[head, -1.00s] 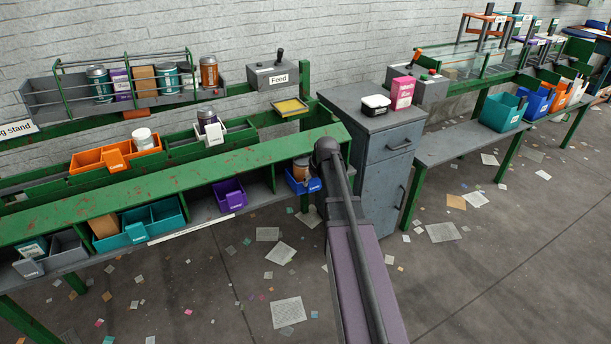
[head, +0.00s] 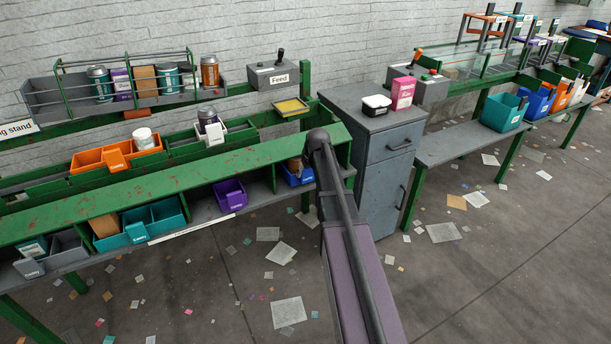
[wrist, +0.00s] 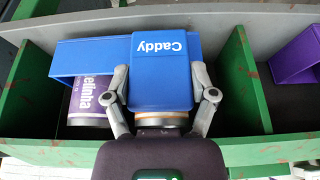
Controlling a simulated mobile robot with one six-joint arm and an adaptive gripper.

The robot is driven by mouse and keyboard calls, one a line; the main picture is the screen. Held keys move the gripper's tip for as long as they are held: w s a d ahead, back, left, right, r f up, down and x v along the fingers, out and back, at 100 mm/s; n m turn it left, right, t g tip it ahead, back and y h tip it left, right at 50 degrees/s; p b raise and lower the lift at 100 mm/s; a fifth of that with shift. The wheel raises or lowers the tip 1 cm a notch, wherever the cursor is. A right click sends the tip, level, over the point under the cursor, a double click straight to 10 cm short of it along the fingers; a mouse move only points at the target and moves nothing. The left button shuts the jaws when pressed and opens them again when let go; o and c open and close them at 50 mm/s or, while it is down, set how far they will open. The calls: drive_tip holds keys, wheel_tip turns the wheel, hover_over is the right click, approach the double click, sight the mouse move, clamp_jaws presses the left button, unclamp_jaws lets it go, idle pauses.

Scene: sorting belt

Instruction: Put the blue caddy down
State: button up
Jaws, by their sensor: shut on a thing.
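The blue caddy (head: 297,178) is in the right end bay of the green bench's lower shelf, under the sloped green top. In the wrist view the caddy (wrist: 162,75) shows upside down, its "Caddy" plate between the two fingers of my gripper (wrist: 160,80). The gripper is shut on that plate. A purple-labelled can (wrist: 90,100) and an orange-rimmed can (wrist: 160,120) show at the caddy; a brown can top shows in it in the head view. I cannot tell whether the caddy's base touches the shelf (wrist: 215,35).
Green dividers (wrist: 245,80) stand on both sides of the bay. A grey cabinet (head: 385,190) stands right of the bench.

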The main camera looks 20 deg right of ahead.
drive_tip(key=shift+w+f+b, duration=0.1)
drive_tip(key=shift+f+b, duration=0.7)
drive_tip(key=o, duration=1.2)
drive_tip(key=shift+o, duration=0.2)
drive_tip(key=shift+r, duration=0.2)
drive_tip(key=p+v, duration=1.1)
drive_tip(key=shift+r, duration=0.35)
drive_tip(key=shift+s+a, duration=0.1)
drive_tip(key=shift+s, duration=0.1)
